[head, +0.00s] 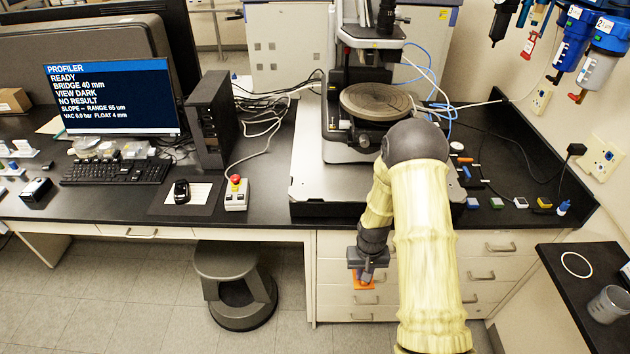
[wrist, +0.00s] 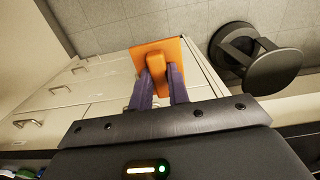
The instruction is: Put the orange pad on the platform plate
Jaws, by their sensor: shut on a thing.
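The orange pad (wrist: 174,48) is a flat orange square with a raised orange grip block in the wrist view. My gripper (wrist: 159,76) is shut on that block with its two purple-grey fingers. In the head view the pad (head: 364,298) hangs under my gripper (head: 363,277), in front of the drawers and below the bench top. The round grey-brown platform plate (head: 377,101) is on the profiler at the back of the bench, above and behind my gripper. My arm hides part of the area in front of the plate.
The profiler's pale base slab (head: 312,185) reaches the bench front edge. Small coloured blocks (head: 497,203) lie to its right. A dark stool (head: 236,285) stands on the floor.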

